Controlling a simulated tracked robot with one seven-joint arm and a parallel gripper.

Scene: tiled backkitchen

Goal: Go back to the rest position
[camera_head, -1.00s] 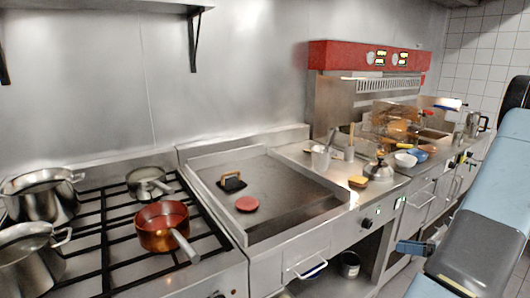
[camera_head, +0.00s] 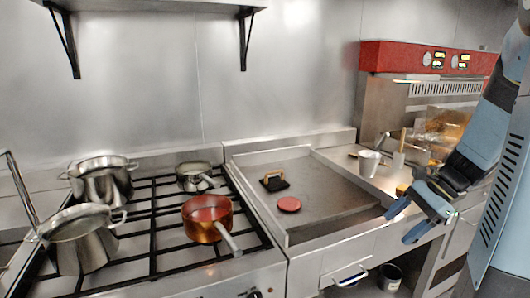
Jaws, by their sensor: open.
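My gripper (camera_head: 406,222) is at the right, in front of the counter's front edge and to the right of the griddle. Its two blue fingers are spread apart with nothing between them. My arm comes in from the right edge and hides part of the counter behind it. On the flat griddle (camera_head: 335,196) lie a round red patty (camera_head: 289,204) and a dark press with a wooden handle (camera_head: 272,181), both apart from my gripper.
A copper pan (camera_head: 206,229), a small pan (camera_head: 193,176) and two steel pots (camera_head: 102,184) (camera_head: 82,245) stand on the stove at left. A white cup (camera_head: 369,163) stands behind my gripper. A shelf (camera_head: 160,5) hangs above. The griddle's drawer handle (camera_head: 350,277) sticks out in front.

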